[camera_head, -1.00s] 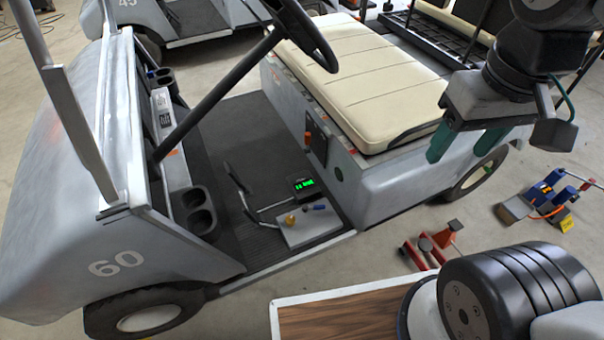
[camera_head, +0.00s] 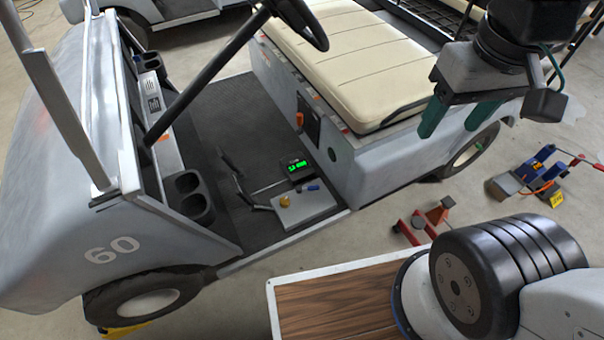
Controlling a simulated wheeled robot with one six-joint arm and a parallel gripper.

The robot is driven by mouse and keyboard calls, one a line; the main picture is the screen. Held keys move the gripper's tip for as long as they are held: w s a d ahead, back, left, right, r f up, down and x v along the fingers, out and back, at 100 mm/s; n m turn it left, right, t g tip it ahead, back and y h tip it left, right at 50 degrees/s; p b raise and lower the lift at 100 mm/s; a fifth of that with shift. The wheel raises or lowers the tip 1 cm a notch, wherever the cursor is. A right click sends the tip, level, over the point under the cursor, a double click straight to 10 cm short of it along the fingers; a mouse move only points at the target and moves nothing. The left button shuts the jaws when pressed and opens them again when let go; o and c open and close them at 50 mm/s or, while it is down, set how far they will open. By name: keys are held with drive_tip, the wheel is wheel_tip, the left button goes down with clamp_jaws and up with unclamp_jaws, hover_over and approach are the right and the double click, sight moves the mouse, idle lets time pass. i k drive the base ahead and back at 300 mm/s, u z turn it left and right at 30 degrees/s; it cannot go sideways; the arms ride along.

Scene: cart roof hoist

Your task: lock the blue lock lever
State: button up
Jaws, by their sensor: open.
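A small blue lever (camera_head: 313,187) shows on a grey plate (camera_head: 300,211) on the cart's floor, near the sill; it is too small to tell how it is set. A brass-coloured knob (camera_head: 285,201) sits on the same plate, left of the blue lever. A black box with a green lit display (camera_head: 297,168) stands just behind the plate. My gripper (camera_head: 456,118) is at the upper right, with its two green fingers apart and empty. In the picture it overlaps the seat's right end and the cart's rear body, well away from the blue lever.
The grey cart (camera_head: 400,153) has a steering wheel (camera_head: 298,20), a slanted column and a cream seat (camera_head: 345,60) around the floor area. A red jack stand (camera_head: 425,217) and a blue-and-red device (camera_head: 540,178) stand on the concrete at right.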

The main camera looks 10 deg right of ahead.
sight(299, 189)
drive_tip(key=k, duration=1.2)
drive_tip(key=z, duration=0.75)
drive_tip(key=i, duration=1.3)
drive_tip(key=u, duration=0.85)
drive_tip(key=i, duration=0.4)
drive_tip(key=u, duration=0.45)
